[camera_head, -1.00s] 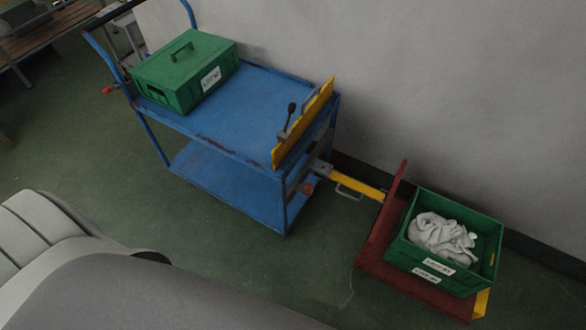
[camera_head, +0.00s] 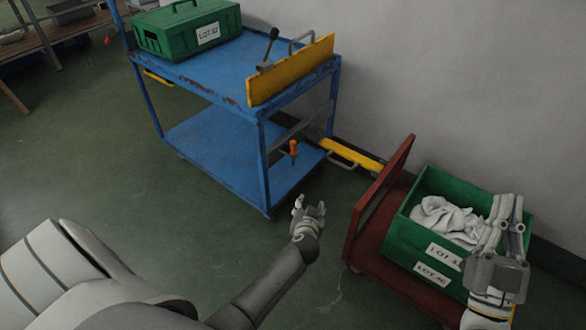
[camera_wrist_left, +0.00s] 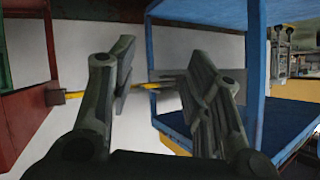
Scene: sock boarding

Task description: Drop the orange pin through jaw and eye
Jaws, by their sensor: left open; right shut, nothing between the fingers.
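The orange pin (camera_head: 293,149) hangs upright beside the front right leg of the blue cart (camera_head: 205,135), below its top deck. A yellow drawbar (camera_head: 352,154) runs from the cart's lower end to the red trolley (camera_head: 372,210). The jaw and eye are too small to tell apart. My left gripper (camera_head: 310,204) is open and empty, below and slightly right of the pin in the head view. In the left wrist view, its fingers (camera_wrist_left: 160,85) stand apart with the drawbar behind them. My right gripper (camera_head: 507,199) is shut and empty, over the green crate's right side.
The green crate (camera_head: 406,240) on the red trolley holds white cloth (camera_head: 445,218). A closed green box (camera_head: 165,45) and a yellow board (camera_head: 292,70) with a black lever (camera_head: 271,45) are on the cart. Open floor (camera_head: 110,150) lies left of the cart.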

